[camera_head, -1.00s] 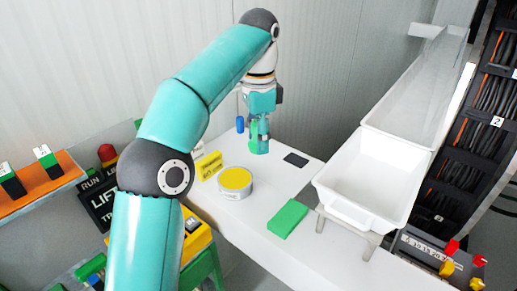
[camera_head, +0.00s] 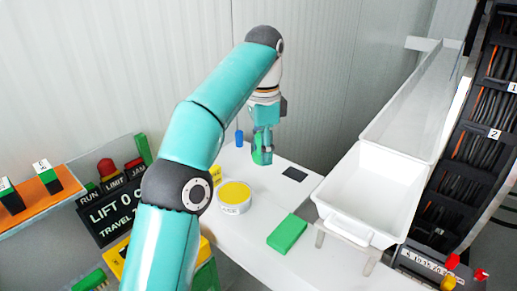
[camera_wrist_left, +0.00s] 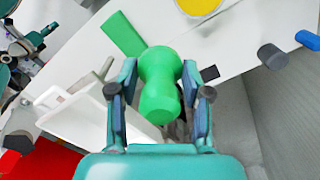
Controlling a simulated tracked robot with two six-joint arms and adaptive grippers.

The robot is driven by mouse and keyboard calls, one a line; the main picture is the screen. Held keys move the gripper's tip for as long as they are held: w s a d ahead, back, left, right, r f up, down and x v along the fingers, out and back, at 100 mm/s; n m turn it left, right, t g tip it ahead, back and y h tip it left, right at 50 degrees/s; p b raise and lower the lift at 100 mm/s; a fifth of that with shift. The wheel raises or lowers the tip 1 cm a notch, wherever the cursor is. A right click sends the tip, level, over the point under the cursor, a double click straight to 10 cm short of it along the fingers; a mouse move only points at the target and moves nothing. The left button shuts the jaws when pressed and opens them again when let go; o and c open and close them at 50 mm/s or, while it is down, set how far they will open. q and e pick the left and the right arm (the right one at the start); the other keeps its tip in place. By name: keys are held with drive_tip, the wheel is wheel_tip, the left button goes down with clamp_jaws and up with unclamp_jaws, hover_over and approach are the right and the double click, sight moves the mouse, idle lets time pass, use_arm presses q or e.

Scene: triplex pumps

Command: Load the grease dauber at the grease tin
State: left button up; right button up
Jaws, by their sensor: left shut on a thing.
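My left gripper (camera_head: 262,157) is shut on a green, waisted handle (camera_wrist_left: 160,85), which looks like the grease dauber. The handle sits between both fingers in the left wrist view; its far end is hidden. The grease tin (camera_head: 233,197), a round white tin with a yellow top, stands on the white bench. The gripper is behind and to the right of the tin in the head view, apart from it. The tin's yellow top (camera_wrist_left: 200,4) shows at the top edge of the wrist view. Teal and dark parts (camera_wrist_left: 35,40) at that view's left may be my right gripper, unclear.
A green block (camera_head: 287,233) lies on the bench, right of the tin. A white trough (camera_head: 370,195) stands at the right. A dark flat pad (camera_head: 295,174) and a blue object (camera_head: 239,139) are near the gripper. A yellow sign (camera_head: 215,174) is partly hidden by my arm.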

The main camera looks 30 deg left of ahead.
use_arm(q)
wheel_tip(320, 180, down, 4)
drive_tip(key=w+a+p, duration=0.1)
drive_tip(key=w+a, duration=0.1)
drive_tip(key=w, duration=0.1)
drive_tip(key=p, duration=0.3)
hover_over(234, 193)
wheel_tip(234, 193, down, 4)
drive_tip(key=shift+w+f+n+b, duration=0.1)
drive_tip(key=shift+f+n+b, duration=0.2)
drive_tip(key=shift+f+b, duration=0.85)
wheel_tip(234, 193, down, 4)
drive_tip(key=b, duration=0.3)
drive_tip(key=shift+b, duration=0.4)
drive_tip(key=shift+f, duration=0.45)
drive_tip(key=shift+f, duration=0.1)
idle(0.7)
